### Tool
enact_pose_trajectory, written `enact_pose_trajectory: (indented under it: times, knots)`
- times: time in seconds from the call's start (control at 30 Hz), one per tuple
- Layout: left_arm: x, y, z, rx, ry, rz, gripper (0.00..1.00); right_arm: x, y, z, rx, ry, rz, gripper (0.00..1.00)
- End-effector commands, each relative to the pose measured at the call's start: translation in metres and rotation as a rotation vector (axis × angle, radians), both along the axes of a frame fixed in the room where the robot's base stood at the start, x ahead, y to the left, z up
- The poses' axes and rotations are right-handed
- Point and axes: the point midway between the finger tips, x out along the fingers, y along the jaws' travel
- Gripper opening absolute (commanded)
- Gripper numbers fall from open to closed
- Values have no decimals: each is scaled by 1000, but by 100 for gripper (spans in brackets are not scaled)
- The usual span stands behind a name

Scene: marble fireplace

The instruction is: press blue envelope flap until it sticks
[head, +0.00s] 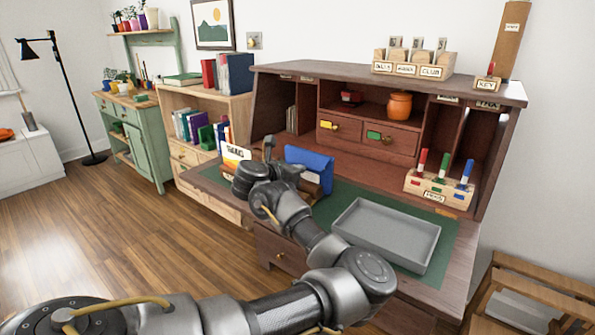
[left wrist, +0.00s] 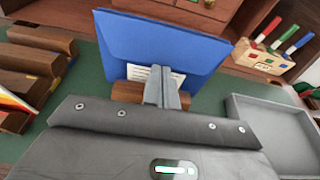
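The blue envelope (head: 311,166) stands upright on the desk, leaning a little. In the left wrist view the blue envelope (left wrist: 165,45) is close in front, with a folded flap line across it and a white label low on its face. It sits in a small brown wooden holder (left wrist: 128,92). My left gripper (left wrist: 164,76) has its two fingers together, just in front of the label; whether they touch the envelope I cannot tell. In the head view my left wrist hides the fingertips. My right gripper is not in view.
A grey tray (head: 350,238) lies on the green desk mat (head: 440,222), right of the envelope. A wooden rack (head: 432,192) with red, green and blue markers stands behind it. Several brown wooden blocks (left wrist: 32,62) stand left of the envelope. The desk hutch (head: 300,85) rises behind.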

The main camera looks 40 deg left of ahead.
Motion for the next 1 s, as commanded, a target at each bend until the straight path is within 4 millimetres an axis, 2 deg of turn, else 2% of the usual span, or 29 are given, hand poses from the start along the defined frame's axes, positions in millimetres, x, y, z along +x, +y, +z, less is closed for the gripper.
enact_pose_trajectory:
  times: [0.53, 1.0]
  knots:
    - [9, 1, 6, -1, -1, 0, 0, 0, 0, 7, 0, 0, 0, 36]
    - [6, 0, 2, 0, 0, 0, 0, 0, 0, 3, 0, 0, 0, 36]
